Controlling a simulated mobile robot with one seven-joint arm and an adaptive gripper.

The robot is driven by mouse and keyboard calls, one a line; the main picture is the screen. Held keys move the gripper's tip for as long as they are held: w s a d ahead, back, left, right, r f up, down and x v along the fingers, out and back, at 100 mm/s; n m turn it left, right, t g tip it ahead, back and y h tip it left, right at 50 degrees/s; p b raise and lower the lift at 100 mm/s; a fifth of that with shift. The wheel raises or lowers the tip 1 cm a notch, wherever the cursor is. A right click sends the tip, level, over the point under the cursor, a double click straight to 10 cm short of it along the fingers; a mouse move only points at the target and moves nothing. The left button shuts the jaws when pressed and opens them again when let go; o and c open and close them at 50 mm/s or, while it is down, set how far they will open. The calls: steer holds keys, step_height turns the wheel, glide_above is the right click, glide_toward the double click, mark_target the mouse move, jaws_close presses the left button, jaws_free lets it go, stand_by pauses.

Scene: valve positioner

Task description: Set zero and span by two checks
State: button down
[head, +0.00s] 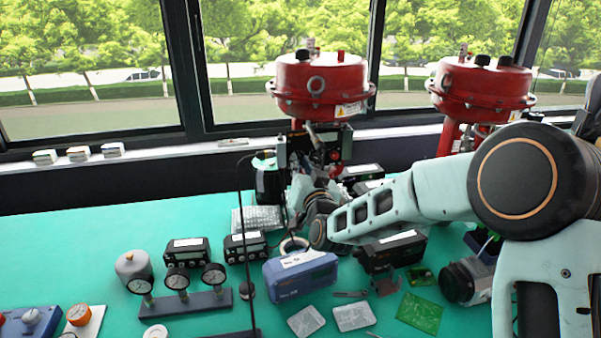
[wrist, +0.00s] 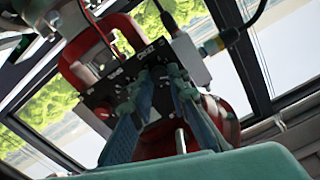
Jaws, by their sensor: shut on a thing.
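The near valve has a red round actuator (head: 320,85) on top and a black positioner (head: 338,142) below it. In the wrist view the positioner's black panel (wrist: 106,88) is tilted, with small white labels too blurred to read surely. My gripper (wrist: 158,76) has its two blue-green fingers closing together at the panel's face. It is shut on a small part there, which the fingertips hide. In the head view my gripper (head: 300,190) is in front of the positioner, partly hidden by my wrist.
A second red valve (head: 482,90) stands to the right. The green bench holds gauges on a stand (head: 180,302), a blue case (head: 300,275), black boxes (head: 188,250) and a green circuit board (head: 419,312). A thin dark cable (head: 244,240) hangs left of my gripper. The bench's left rear is clear.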

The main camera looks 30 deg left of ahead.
stand_by(0.4)
steer(key=c, duration=1.8)
jaws_free()
steer(key=shift+c, duration=0.2)
steer(key=shift+s, duration=0.1)
steer(key=v, duration=1.1)
steer(key=shift+s+d, duration=0.3)
